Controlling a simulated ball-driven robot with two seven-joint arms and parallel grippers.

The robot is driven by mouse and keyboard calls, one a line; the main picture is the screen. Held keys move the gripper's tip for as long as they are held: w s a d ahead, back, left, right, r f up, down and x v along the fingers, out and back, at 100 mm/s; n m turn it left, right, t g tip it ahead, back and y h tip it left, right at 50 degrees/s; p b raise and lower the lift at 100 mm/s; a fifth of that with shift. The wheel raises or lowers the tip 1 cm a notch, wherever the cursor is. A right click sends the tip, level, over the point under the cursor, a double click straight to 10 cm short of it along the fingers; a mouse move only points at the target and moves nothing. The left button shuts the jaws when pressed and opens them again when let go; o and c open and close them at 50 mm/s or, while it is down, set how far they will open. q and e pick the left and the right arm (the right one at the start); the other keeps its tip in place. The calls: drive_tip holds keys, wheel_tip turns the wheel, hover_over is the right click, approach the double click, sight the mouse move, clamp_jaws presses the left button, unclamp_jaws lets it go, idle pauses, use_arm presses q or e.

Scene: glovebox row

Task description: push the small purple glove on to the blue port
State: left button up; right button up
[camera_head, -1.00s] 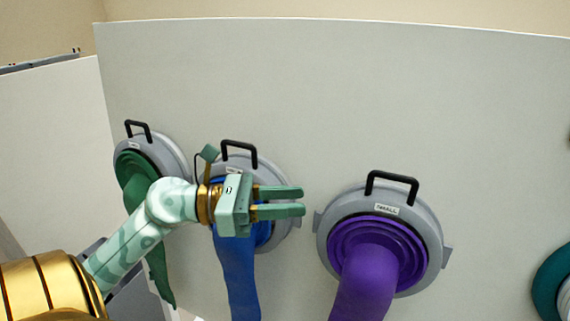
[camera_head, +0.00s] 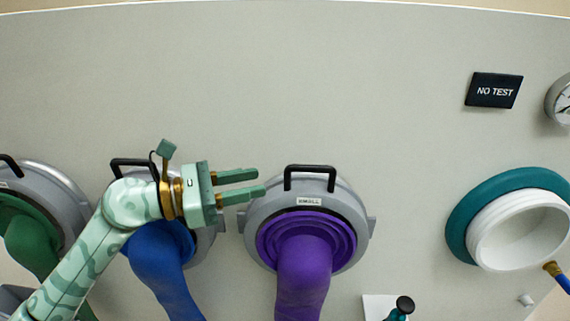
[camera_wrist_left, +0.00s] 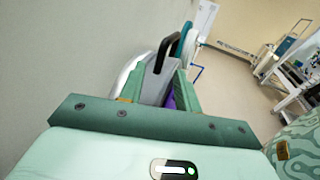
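The small purple glove (camera_head: 304,275) hangs from a grey ring (camera_head: 352,222) labelled SMALL, with a black handle (camera_head: 310,170) on top. My left gripper (camera_head: 262,182) is open and empty, its two fingers pointing right, at the upper left of that ring. Contact cannot be told. In the left wrist view its fingers (camera_wrist_left: 157,88) are apart, with a grey ring and black handle beyond them. A blue glove (camera_head: 170,270) hangs on the ring behind my left arm, partly hidden. At the right is a white open port (camera_head: 480,232) with a teal-blue rim. My right gripper is not in view.
A green glove (camera_head: 28,238) hangs on a ring at the far left. A NO TEST sign (camera_head: 494,90) and a gauge (camera_head: 562,100) are on the wall above the white port. A black knob (camera_head: 405,304) stands low between the purple glove and white port. The upper wall is clear.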

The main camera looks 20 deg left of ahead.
sight(288, 173)
use_arm(q)
drive_tip(key=p+x, duration=0.2)
drive_tip(key=x, duration=0.4)
drive_tip(key=shift+d+r, duration=0.1)
drive_tip(key=shift+d, duration=0.15)
drive_tip(key=shift+w+d, duration=0.45)
drive_tip(key=shift+d, duration=0.05)
drive_tip(key=shift+f, duration=0.2)
clamp_jaws()
drive_tip(key=c, duration=0.6)
unclamp_jaws()
drive_tip(key=shift+r, duration=0.1)
clamp_jaws()
